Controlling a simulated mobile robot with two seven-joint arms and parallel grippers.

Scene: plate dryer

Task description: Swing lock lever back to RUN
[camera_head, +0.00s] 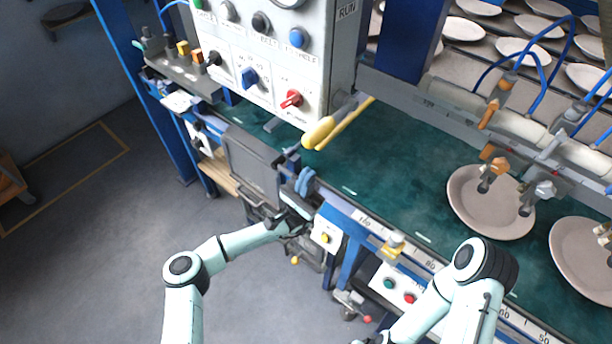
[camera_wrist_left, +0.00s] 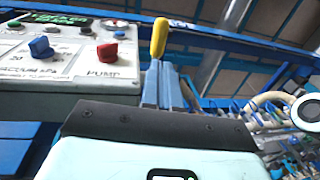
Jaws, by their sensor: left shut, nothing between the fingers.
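The lock lever (camera_head: 319,132) has a thick yellow grip and sticks out low beside the control box's right side. Its yellow grip also shows in the left wrist view (camera_wrist_left: 159,38), standing up beyond the fingers. My left gripper (camera_head: 304,180) is shut and empty, with blue fingers below the lever in the head view, apart from it. In the left wrist view the shut fingers (camera_wrist_left: 165,85) point up toward the yellow grip and hide its lower part. The word RUN (camera_head: 347,10) is printed high on the box's side.
The control box (camera_head: 318,60) carries a red knob (camera_head: 291,99) and a blue knob (camera_head: 249,77) close to the lever. A thin yellow bar (camera_head: 346,122) runs beside the lever. Plates (camera_head: 490,203) lie on the green belt (camera_head: 400,155). A blue-framed rail (camera_head: 350,212) edges the belt.

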